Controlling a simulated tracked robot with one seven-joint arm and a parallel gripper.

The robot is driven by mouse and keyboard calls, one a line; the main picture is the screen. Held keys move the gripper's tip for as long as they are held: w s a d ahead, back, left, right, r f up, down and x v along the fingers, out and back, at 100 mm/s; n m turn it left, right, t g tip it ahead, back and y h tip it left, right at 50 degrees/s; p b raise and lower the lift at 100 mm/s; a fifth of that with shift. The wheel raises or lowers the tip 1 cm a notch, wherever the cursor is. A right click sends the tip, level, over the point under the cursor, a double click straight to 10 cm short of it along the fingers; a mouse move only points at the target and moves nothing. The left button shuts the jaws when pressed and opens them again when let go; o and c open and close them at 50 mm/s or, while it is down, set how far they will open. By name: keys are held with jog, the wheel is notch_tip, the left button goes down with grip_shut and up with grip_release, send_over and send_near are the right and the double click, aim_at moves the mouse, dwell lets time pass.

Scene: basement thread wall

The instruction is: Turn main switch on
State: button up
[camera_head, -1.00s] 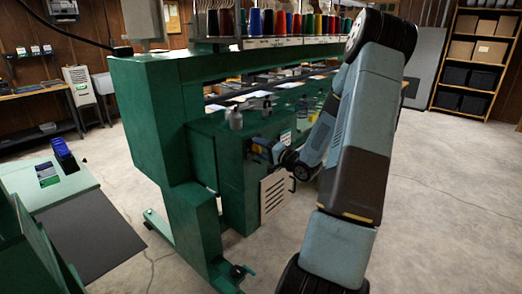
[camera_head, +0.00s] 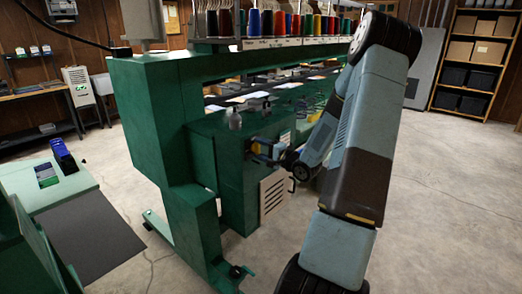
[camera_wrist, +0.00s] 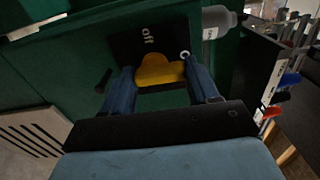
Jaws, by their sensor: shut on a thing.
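The main switch is a yellow knob (camera_wrist: 158,72) on a black plate (camera_wrist: 128,48) set in a green machine face. White lettering reading "off" stands above the knob. A second white mark at the right is partly covered by a finger. My gripper (camera_wrist: 159,76) has its two blue fingers on either side of the knob and is shut on it. In the head view my gripper (camera_head: 264,150) reaches the green cabinet (camera_head: 235,185), with a bit of the yellow knob (camera_head: 255,147) showing at its tips.
A white slotted vent panel (camera_head: 272,195) sits below the switch. A grey bottle-shaped object (camera_wrist: 218,22) is close beside the switch at upper right. Thread spools (camera_head: 290,24) line the machine top. Open floor (camera_head: 450,200) lies at the right.

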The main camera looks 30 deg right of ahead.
jog(key=o, duration=0.8)
jog(key=shift+d+f, duration=0.2)
jog(key=shift+d, duration=0.1)
jog(key=shift+c, duration=0.2)
jog(key=o, duration=0.3)
jog(key=shift+a+r, duration=0.1)
jog(key=shift+a, duration=0.1)
jog(key=v, duration=1.3)
jog(key=shift+s, duration=0.35)
jog(key=shift+d, duration=0.1)
